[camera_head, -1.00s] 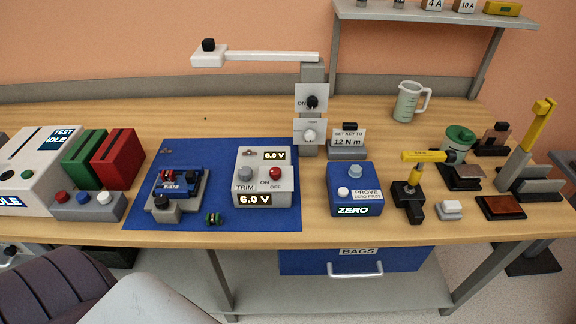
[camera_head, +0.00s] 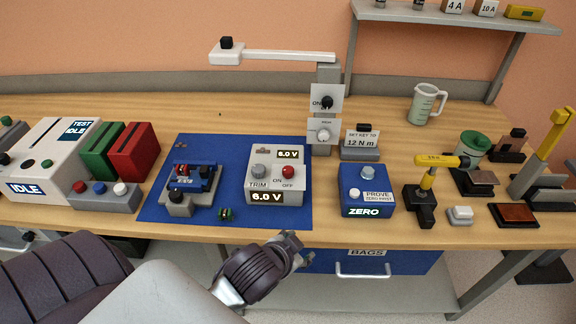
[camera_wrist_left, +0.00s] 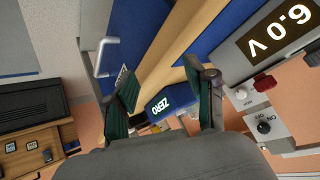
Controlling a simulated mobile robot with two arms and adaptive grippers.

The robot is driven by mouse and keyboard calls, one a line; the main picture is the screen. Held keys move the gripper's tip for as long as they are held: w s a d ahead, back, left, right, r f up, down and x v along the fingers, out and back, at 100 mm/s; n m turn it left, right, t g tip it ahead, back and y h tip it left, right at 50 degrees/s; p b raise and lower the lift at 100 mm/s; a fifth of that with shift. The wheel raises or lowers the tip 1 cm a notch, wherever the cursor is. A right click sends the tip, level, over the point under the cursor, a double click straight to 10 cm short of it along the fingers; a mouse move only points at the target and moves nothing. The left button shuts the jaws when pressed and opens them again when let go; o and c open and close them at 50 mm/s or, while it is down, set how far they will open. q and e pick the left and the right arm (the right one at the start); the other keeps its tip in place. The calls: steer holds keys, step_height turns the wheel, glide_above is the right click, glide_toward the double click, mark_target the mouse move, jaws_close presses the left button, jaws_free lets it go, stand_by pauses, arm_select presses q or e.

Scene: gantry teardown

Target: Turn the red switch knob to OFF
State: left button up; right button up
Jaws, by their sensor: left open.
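The red switch knob (camera_head: 288,171) sits on the upper right of the grey power box (camera_head: 262,199), with ON and OFF labels below it. A grey TRIM knob (camera_head: 258,171) is to its left. The box's displays read 6.0 V. The red knob also shows in the left wrist view (camera_wrist_left: 264,83), at the right. My left gripper (camera_head: 299,250) is at the table's front edge, below and in front of the box, apart from it. In the left wrist view its two fingers (camera_wrist_left: 165,95) are spread with nothing between them. My right gripper is not in view.
The box stands on a blue mat (camera_head: 150,207) beside a blue fixture (camera_head: 194,180) and a small green part (camera_head: 226,214). A blue ZERO box (camera_head: 366,190) stands to the right. A lamp post (camera_head: 326,80) rises behind. Bare wood separates mat and ZERO box.

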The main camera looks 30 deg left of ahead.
arm_select(q)
steer(key=w+d+r+m+t+h, duration=0.3)
steer(key=w+d+r+m+t, duration=0.15)
steer(key=w+r, duration=0.4)
steer(key=w+d+r+m+t+h, duration=0.25)
steer(key=w+r+m+t, duration=0.3)
steer(key=r, duration=0.65)
steer(key=s+d+r+m+g+h, duration=0.1)
steer(key=d+r+m+g+h, duration=0.45)
steer(key=m, duration=0.55)
steer(key=s+d+r+m+g+h, duration=0.1)
steer(key=d+r+m+g+h, duration=0.25)
steer(key=d+m+h, duration=0.5)
steer(key=m+g+y, duration=1)
steer(key=m+y, duration=0.2)
steer(key=y, duration=0.7)
glide_above(288, 169)
step_height(288, 169, down, 9)
steer(key=shift+n, duration=0.25)
step_height(288, 169, down, 13)
steer(key=p, duration=0.2)
steer(key=shift+f+p, duration=0.2)
steer(key=shift+p, duration=0.1)
